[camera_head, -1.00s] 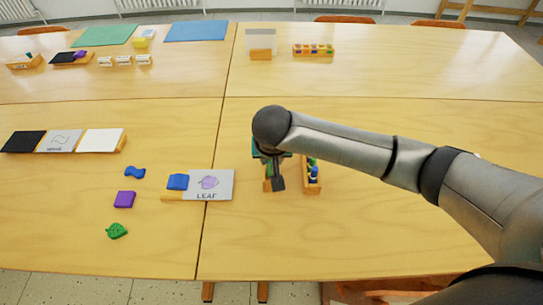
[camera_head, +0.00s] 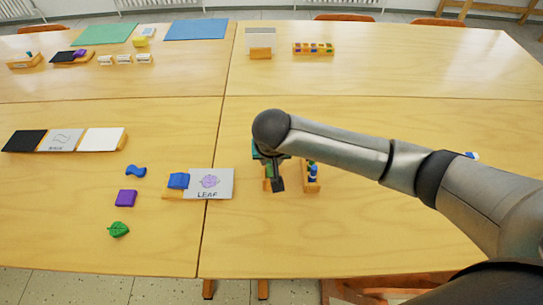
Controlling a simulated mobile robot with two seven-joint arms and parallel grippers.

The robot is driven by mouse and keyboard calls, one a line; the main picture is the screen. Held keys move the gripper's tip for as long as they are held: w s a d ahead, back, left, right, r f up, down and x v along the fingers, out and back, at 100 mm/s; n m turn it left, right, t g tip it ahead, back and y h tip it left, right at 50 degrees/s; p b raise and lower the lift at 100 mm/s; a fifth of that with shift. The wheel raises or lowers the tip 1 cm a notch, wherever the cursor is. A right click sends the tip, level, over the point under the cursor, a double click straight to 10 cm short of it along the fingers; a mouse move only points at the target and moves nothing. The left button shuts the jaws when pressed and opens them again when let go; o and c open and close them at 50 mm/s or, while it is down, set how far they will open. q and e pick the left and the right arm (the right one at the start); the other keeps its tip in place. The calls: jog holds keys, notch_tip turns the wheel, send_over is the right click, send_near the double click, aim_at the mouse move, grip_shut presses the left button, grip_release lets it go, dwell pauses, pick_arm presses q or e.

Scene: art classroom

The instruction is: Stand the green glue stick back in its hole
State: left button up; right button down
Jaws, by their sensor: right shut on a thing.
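My right gripper (camera_head: 275,178) reaches down over the middle of the near table, partly hidden under its own wrist. It is shut on a small green piece (camera_head: 269,171), which I take to be the green glue stick; most of it is covered. A wooden holder (camera_head: 312,187) stands right at the gripper, with a blue stick (camera_head: 313,173) and some green showing in it. The arm hides part of the holder, so I cannot see the empty hole or whether the green stick touches it. My left gripper is not in view.
A purple block (camera_head: 126,198), a blue piece (camera_head: 136,171) and a green leaf (camera_head: 118,229) lie further left. The front right tabletop is mostly clear.

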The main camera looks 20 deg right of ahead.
jog(key=shift+f+p, duration=0.75)
jog(key=shift+f, duration=0.35)
dwell(1.7)
jog(key=c, duration=0.5)
grip_release()
dwell(0.5)
jog(key=shift+o, duration=1.1)
jog(key=shift+r+p, duration=3.05)
jog(key=shift+p, duration=0.95)
